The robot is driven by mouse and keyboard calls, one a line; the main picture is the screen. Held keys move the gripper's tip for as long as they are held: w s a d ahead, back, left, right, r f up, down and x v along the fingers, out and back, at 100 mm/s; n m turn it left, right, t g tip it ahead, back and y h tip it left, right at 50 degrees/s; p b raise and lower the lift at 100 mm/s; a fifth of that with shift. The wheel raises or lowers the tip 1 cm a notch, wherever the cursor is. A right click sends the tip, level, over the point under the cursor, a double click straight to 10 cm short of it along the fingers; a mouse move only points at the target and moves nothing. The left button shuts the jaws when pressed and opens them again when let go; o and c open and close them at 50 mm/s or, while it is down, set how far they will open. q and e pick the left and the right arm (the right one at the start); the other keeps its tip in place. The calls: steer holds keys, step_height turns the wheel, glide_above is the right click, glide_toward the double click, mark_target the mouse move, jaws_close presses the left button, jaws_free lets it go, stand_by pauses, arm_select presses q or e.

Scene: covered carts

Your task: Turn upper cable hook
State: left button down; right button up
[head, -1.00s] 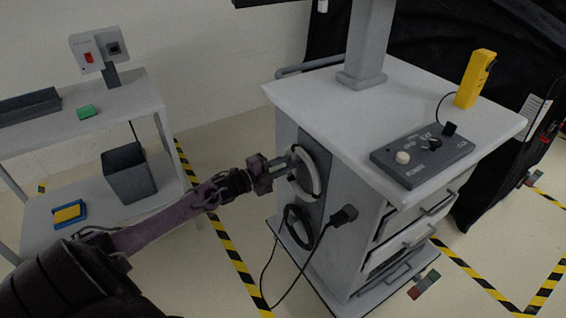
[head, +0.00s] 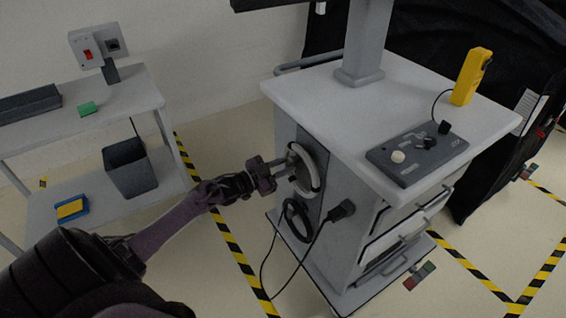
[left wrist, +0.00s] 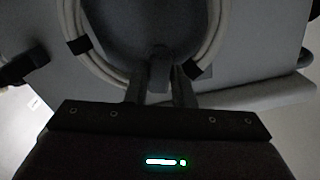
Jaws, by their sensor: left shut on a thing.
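The upper cable hook (left wrist: 158,72) is a grey piece on the cart's left side panel, with a coiled pale cable (head: 311,172) around it. The cable also shows in the left wrist view (left wrist: 88,62), with dark straps on it. My left gripper (head: 290,165) reaches in from the left and is shut on the hook. In the left wrist view its two fingers (left wrist: 158,90) stand on either side of the hook's end. The fingers partly hide the hook in the head view. My right gripper is not in view.
Below hang a black cable coil (head: 297,220) and a black plug (head: 341,211) on the cart (head: 300,88). A control box (head: 417,155) and yellow handset (head: 471,77) are on its top. A shelf table (head: 130,92) with a grey bin (head: 131,168) stands left.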

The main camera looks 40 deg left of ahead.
arm_select(q)
steer(key=shift+s+d+f+n+p, duration=0.15)
steer(key=shift+n+p, duration=0.15)
steer(key=shift+n, duration=0.7)
steer(key=shift+w+d+r+n+p, duration=0.1)
steer(key=shift+n+p, duration=0.15)
steer(key=shift+n, duration=0.75)
steer(key=shift+s+f, duration=0.1)
